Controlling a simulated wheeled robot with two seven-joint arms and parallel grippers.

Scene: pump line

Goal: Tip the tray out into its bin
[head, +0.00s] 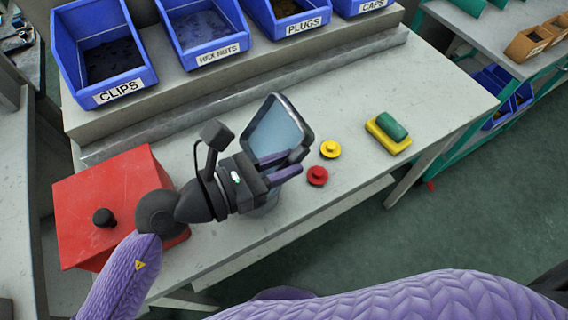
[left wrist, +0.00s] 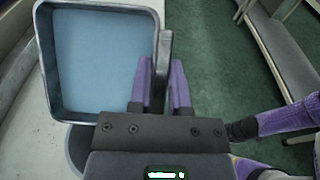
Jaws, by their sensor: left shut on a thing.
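My left gripper (head: 281,167) is shut on the edge of a tray (head: 274,130) with a dark grey rim and a pale blue inside. The tray is steeply tilted above the bench, and no pieces show in it. In the left wrist view the tray (left wrist: 105,60) fills the upper left, and the fingers close around a dark upright part (left wrist: 161,70) at its right side. A grey round container (head: 265,206) stands under the gripper, mostly hidden; its contents do not show. Blue bins labelled CLIPS (head: 118,92), HEX NUTS (head: 217,52), PLUGS (head: 304,27) and CAPS (head: 372,5) stand behind. My right gripper is not in view.
A red box (head: 110,190) with a black knob sits at the left. Yellow (head: 330,149) and red (head: 317,176) round knobs and a green and yellow block (head: 389,133) are right of the tray. The bench right of the block is clear.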

